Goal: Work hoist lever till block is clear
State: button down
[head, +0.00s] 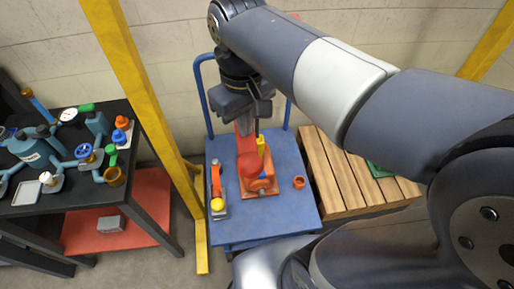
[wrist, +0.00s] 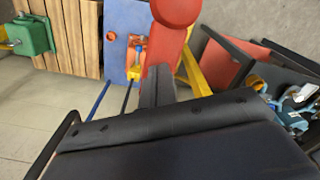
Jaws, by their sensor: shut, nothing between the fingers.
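A red part with a large rounded end (head: 250,165) stands on the blue cart, rising from an orange base (head: 262,187). It may be the hoist lever; I cannot tell for sure. In the wrist view its red round end (wrist: 175,10) is close to the camera, beside my fingers. My gripper (head: 257,130) points down over the cart, just above the red part, shut and empty. Its dark fingers (wrist: 157,87) show in the wrist view; contact with the red part is unclear. I cannot identify the block.
The blue cart (head: 295,215) has a blue rail behind and a small orange ring (head: 299,183) on its right. A slatted wooden pallet (head: 335,175) with a green object stands at right. A yellow post (head: 140,85) and a black bench (head: 60,190) crowded with parts stand at left.

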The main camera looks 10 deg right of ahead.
jog(key=shift+f+b, duration=1.9)
jog(key=shift+f, duration=0.9)
jog(key=f+b, duration=0.1)
jog(key=w+f+b, duration=0.1)
jog(key=f, duration=0.1)
jog(key=shift+f, duration=0.3)
jog(key=shift+r, duration=0.1)
notch_tip(320, 180, up, 17)
jog(key=p, duration=1.5)
send_over(246, 141)
jog(key=w, duration=0.3)
jog(key=shift+d, duration=0.15)
